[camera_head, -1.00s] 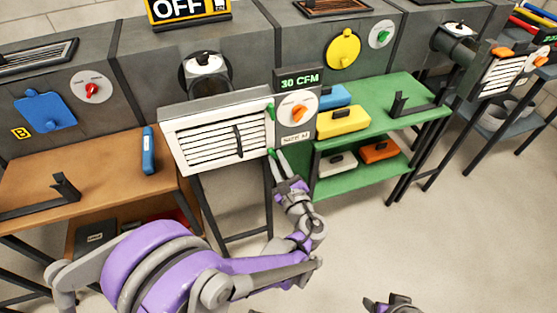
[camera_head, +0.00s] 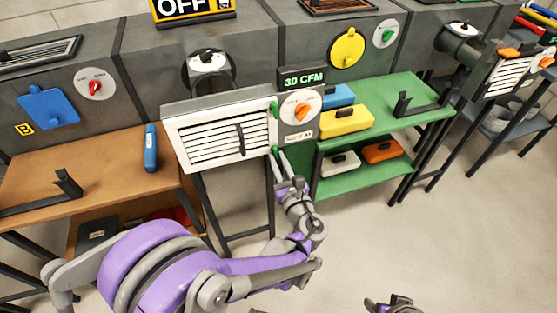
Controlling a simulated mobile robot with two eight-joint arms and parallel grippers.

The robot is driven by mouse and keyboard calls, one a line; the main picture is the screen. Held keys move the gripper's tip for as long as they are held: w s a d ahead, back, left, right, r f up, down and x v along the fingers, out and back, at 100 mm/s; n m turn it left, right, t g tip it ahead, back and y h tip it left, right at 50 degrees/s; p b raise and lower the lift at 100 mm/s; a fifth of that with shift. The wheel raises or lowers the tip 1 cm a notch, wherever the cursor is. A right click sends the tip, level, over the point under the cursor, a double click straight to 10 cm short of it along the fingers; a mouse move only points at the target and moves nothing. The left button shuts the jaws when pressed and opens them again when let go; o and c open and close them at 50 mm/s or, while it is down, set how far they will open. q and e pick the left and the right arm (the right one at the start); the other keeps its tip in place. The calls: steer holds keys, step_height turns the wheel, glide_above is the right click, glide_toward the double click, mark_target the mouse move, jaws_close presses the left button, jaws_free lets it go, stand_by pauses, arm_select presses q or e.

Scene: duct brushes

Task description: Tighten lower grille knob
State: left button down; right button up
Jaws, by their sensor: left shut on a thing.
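The white slatted grille (camera_head: 218,133) is on the front of the duct box at the middle. Two green knobs are at its right edge: the upper knob (camera_head: 274,109) is clear to see, and the lower grille knob (camera_head: 274,151) is partly hidden by my fingers. My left gripper (camera_head: 278,160) reaches up from below and is shut on the lower knob. My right gripper (camera_head: 388,304) shows only in part at the bottom edge, apart from everything; its fingers are too cut off to read.
An orange dial (camera_head: 301,110) and a 30 CFM display (camera_head: 302,77) are just right of the grille. A green shelf (camera_head: 425,91) with yellow, blue and orange cases stands to the right. A brown table (camera_head: 100,178) with a blue tool (camera_head: 150,149) is at left.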

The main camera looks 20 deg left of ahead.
arm_select(q)
steer(key=shift+r, duration=0.1)
steer(key=c, duration=0.9)
jaws_free()
steer(key=v, duration=1)
steer(key=shift+s+d+p, duration=0.25)
steer(key=shift+s+p, duration=0.1)
steer(key=shift+p, duration=0.05)
steer(key=shift+a, duration=0.1)
